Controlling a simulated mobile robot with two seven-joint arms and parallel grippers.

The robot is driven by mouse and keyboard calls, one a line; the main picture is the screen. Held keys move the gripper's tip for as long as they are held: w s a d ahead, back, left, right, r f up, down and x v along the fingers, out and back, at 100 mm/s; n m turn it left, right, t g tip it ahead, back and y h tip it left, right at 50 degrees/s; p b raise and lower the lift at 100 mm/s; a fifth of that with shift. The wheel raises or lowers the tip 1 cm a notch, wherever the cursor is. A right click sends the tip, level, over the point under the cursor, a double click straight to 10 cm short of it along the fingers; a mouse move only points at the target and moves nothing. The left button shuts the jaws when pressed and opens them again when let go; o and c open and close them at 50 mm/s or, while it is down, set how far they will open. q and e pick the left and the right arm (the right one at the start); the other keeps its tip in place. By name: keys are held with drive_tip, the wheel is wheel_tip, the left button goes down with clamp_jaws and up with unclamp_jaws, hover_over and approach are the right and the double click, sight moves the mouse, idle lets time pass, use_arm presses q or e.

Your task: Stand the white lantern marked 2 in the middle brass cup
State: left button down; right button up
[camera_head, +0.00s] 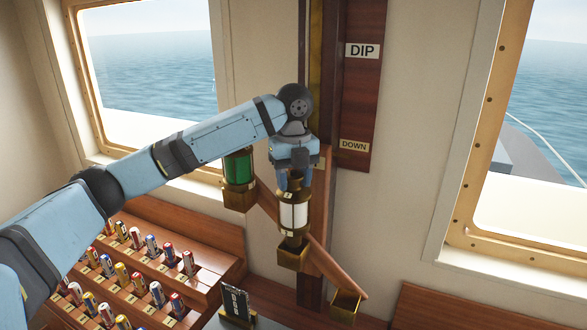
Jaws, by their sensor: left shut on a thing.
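The white lantern (293,214), with brass top and base, hangs upright under my left gripper (291,183), which is shut on its top. Small tags show on it, too small to read surely. The middle brass cup (293,260) is directly below, and the lantern's base meets its rim in the picture. I cannot tell whether the base is inside the cup or just above it. A green lantern (238,167) stands in the left brass cup (238,197), partly behind my arm. The right brass cup (344,304) looks empty. My right gripper is out of view.
The cups sit on a slanting wooden arm (326,262) on a wooden post. A stepped rack (150,270) of coloured cylinders fills the lower left. A small dark stand (236,303) is at the bottom. A board reads DIP and DOWN (362,90). Windows flank the post.

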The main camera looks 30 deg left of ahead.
sight(293, 190)
use_arm(q)
drive_tip(key=shift+f, duration=2.35)
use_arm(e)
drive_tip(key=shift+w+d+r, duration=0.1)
use_arm(q)
drive_tip(key=c, duration=0.7)
unclamp_jaws()
drive_tip(key=shift+o, duration=1.1)
drive_tip(key=shift+s, duration=0.1)
wheel_tip(293, 190, up, 14)
drive_tip(key=shift+f+b, duration=0.1)
drive_tip(key=shift+b, duration=0.65)
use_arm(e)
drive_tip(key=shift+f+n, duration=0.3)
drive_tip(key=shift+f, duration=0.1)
